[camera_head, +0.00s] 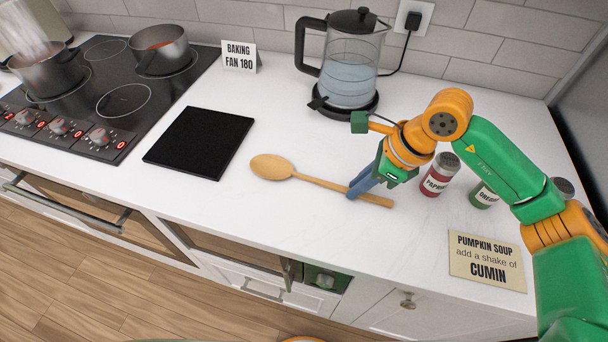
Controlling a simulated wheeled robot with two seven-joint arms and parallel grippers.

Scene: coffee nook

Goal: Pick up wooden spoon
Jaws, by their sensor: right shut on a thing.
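The wooden spoon (315,180) lies on the white counter, its bowl to the left and its handle running to the right. My right gripper (360,188) comes down from the upper right and is shut on the spoon's handle, toward the handle end. The spoon appears to be at or very near the counter surface; I cannot tell if there is a gap. The fingers hide a short part of the handle. My left gripper does not show.
A glass kettle (350,65) stands behind. Paprika (438,176) and oregano (484,195) jars stand right of my gripper. A cumin note (487,262) lies in front. Left are a black mat (199,142), a "Baking fan 180" card (239,58) and a stove (110,75) with pots.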

